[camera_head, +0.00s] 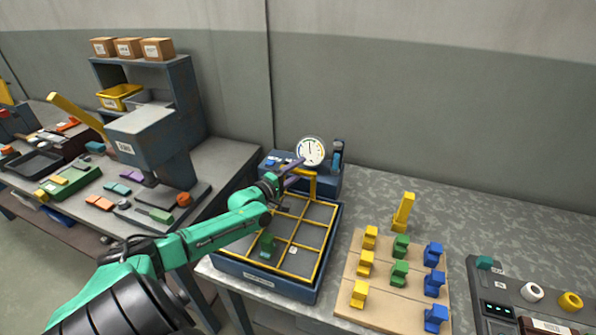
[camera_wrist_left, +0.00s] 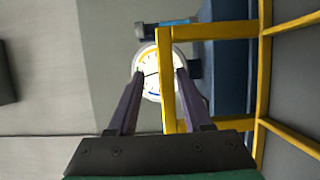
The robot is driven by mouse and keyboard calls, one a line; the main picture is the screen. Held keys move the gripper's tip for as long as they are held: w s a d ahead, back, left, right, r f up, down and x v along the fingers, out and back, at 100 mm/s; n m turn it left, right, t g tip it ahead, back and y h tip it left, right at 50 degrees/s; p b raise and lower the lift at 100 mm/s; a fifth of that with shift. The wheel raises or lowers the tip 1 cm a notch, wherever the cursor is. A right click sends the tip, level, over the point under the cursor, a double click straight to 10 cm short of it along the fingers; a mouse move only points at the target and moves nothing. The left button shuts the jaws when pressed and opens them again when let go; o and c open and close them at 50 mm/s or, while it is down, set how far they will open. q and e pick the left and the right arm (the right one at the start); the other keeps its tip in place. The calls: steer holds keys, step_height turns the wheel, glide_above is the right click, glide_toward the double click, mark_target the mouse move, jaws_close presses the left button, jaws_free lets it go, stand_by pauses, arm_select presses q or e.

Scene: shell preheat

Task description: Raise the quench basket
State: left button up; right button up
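The quench basket is a yellow wire grid (camera_head: 318,248) sitting low in a blue tank (camera_head: 268,284) at the middle of the head view. Its yellow handle (camera_head: 312,186) stands at the back of the tank, and it also shows as a yellow bar in the left wrist view (camera_wrist_left: 168,90). My left gripper (camera_head: 293,172) is at the handle. In the left wrist view its two dark fingers (camera_wrist_left: 160,77) are apart, with the bar between them, nearer the right finger. Contact cannot be told. A green piece (camera_head: 267,244) is in the basket. My right gripper is not in view.
A round dial gauge (camera_head: 311,151) stands just behind the handle. A wooden board (camera_head: 388,312) with several yellow, green and blue pieces is right of the tank. A grey control box (camera_head: 500,290) is farther right. A shelf and grey press (camera_head: 145,135) stand left.

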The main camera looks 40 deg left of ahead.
arm_select(q)
steer(key=shift+f, duration=0.15)
steer(key=shift+s, duration=0.55)
steer(key=s+p, duration=0.2)
steer(key=s, duration=1.1)
steer(key=shift+s+a+p, duration=0.2)
steer(key=shift+a+p, duration=0.15)
steer(key=shift+a, duration=0.05)
